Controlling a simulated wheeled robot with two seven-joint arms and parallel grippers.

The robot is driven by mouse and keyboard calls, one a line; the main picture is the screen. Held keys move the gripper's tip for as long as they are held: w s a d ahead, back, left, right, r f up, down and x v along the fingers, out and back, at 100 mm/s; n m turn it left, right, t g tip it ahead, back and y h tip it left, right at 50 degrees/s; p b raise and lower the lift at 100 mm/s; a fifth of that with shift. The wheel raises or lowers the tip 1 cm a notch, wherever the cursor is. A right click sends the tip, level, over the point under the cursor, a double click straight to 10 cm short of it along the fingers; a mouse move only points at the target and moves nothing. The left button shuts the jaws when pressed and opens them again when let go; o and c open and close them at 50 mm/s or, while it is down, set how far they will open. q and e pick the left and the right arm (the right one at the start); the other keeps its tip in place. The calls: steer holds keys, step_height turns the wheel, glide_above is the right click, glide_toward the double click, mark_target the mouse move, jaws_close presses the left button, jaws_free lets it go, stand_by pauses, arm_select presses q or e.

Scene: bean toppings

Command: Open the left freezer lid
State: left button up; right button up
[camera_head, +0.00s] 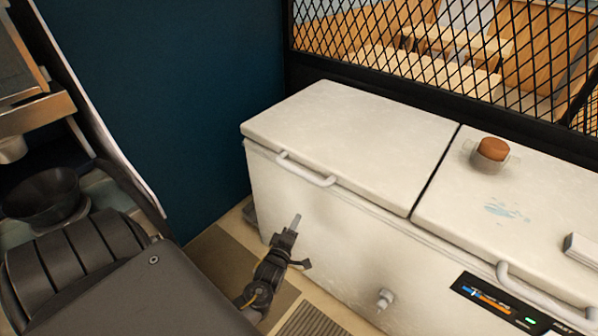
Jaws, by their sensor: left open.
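The white chest freezer stands against the mesh wall, with two lids side by side. The left freezer lid (355,130) lies flat and closed, with a white bar handle (305,170) on its front edge. The right freezer lid (520,212) is also closed, with its own handle (545,292). My left gripper (292,228) is open and empty. It appears in front of the freezer's front face, below the left lid's handle and apart from it. My right gripper is out of view.
A jar with a brown lid (492,150) stands on the right lid. A knob (385,298) sticks out of the freezer front beside the control panel (500,303). A dark blue wall (165,90) stands at the left, with a black bowl (42,195) near the left edge.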

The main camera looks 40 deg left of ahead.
mark_target(299, 172)
arm_select(q)
step_height(299, 172, up, 11)
steer(key=a+n+t+y, duration=0.2)
steer(key=a+n, duration=0.1)
steer(key=n, duration=0.2)
steer(key=shift+m, duration=0.3)
steer(key=x, duration=0.3)
steer(key=p+x, duration=0.1)
steer(key=x, duration=0.3)
steer(key=p+x, duration=0.1)
steer(key=x, duration=0.3)
steer(key=shift+w+d+f, duration=0.1)
steer(key=shift+w+d, duration=0.15)
steer(key=shift+w, duration=0.05)
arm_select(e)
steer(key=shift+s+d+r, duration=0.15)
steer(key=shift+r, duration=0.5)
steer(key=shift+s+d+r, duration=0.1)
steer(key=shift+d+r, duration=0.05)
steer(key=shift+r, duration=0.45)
arm_select(q)
jaws_close()
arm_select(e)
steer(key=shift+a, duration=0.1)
